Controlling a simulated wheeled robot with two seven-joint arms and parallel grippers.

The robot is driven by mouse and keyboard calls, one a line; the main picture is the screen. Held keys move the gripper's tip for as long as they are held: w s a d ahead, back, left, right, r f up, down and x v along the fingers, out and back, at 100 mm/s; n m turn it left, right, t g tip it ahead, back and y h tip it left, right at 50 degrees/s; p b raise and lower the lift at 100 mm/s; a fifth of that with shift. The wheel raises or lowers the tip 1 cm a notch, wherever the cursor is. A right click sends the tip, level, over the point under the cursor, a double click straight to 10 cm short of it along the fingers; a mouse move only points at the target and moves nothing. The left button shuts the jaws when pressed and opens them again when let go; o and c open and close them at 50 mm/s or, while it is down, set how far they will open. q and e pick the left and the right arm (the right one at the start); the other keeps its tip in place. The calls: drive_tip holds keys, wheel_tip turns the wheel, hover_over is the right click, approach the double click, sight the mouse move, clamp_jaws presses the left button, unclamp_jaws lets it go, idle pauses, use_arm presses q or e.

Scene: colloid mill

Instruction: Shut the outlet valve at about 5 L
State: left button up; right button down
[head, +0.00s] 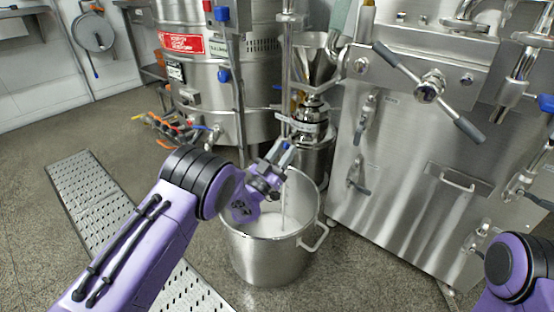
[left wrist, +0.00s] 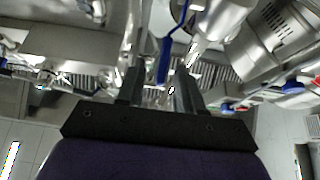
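The outlet valve's blue handle (head: 287,146) shows small at the foot of the mill's outlet pipe. In the left wrist view the blue handle (left wrist: 164,60) stands between my fingers, with gaps on both sides. My left gripper (head: 279,152) is open at the handle, above the pot; its fingers (left wrist: 159,88) are apart in the wrist view. A steel pot (head: 268,257) stands on the floor below, with white liquid (head: 266,224) in it. A thin pale stream (head: 283,203) runs down into the pot. The liquid level cannot be read. My right gripper is out of view.
The colloid mill (head: 312,112) with its steel funnel (head: 315,66) stands behind the pot. A large steel cabinet (head: 410,150) with handles fills the right. A round tank (head: 205,80) stands at the back left. A perforated floor strip (head: 90,205) lies at the left.

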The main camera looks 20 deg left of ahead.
use_arm(q)
drive_tip(key=v, duration=0.8)
drive_tip(key=shift+s+p, duration=0.2)
drive_tip(key=shift+p, duration=0.25)
